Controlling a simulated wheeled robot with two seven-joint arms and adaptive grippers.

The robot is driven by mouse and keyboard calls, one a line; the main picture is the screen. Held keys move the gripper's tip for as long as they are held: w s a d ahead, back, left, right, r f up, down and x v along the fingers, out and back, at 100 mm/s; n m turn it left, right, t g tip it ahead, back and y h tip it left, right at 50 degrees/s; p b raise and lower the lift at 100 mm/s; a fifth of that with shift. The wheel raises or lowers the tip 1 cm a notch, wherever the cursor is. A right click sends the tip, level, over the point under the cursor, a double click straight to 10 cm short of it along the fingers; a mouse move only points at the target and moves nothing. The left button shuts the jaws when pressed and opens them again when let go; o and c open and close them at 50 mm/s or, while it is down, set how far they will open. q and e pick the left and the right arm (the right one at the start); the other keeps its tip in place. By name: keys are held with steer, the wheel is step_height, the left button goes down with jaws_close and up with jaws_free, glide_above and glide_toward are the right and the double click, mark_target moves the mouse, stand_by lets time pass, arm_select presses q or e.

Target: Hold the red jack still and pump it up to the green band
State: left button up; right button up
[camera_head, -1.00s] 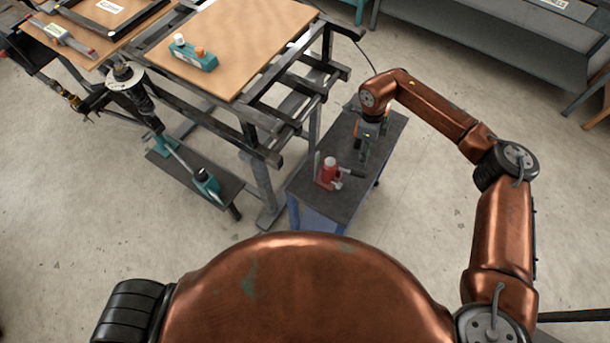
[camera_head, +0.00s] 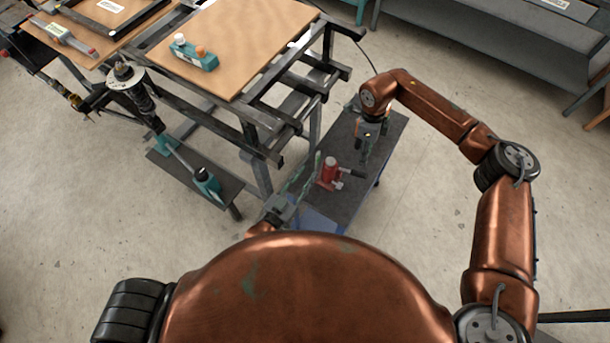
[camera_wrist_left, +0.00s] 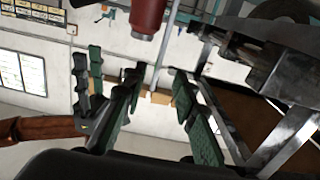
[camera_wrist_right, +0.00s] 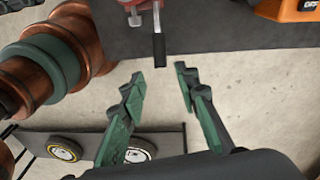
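The red jack (camera_head: 330,173) stands upright on a dark, narrow bench (camera_head: 347,207) in the head view, with a short black handle socket (camera_head: 352,173) pointing right. My left gripper (camera_head: 306,168) is just left of the jack, open. In the left wrist view the jack's red body (camera_wrist_left: 148,14) is at the top, beyond the open, empty fingers (camera_wrist_left: 158,82). My right gripper (camera_head: 367,143) is above the bench behind the jack's handle. In the right wrist view its fingers (camera_wrist_right: 160,78) are open and empty, with the black handle (camera_wrist_right: 158,45) ahead of them. I cannot make out the green band.
A metal frame table with a wooden top (camera_head: 235,45) stands left of the bench, close to my left gripper. A teal and orange box (camera_head: 195,52) lies on it. A suspension strut (camera_head: 130,90) is at the left. Open floor (camera_head: 430,215) lies right of the bench.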

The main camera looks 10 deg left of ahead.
mark_target(316, 162)
arm_select(q)
steer(key=x, duration=0.7)
steer(key=shift+w+d, duration=0.3)
steer(key=shift+c, duration=0.4)
jaws_close()
stand_by(1.7)
steer(key=shift+a, duration=0.1)
arm_select(e)
steer(key=shift+s+d+f, duration=0.1)
steer(key=shift+d+f, duration=0.1)
steer(key=shift+d, duration=0.05)
steer(key=c, duration=0.3)
steer(key=shift+s+d+f+n+t+y, duration=0.4)
steer(key=shift+d+t+y, duration=0.1)
steer(key=shift+d+y, duration=0.15)
steer(key=c, duration=0.3)
steer(key=shift+s+d, duration=0.2)
steer(key=shift+d, duration=0.05)
steer(key=shift+c, duration=0.9)
steer(key=shift+s+n+t+y, duration=0.1)
steer(key=shift+n+t+y, duration=0.2)
steer(key=shift+y, duration=0.05)
jaws_close()
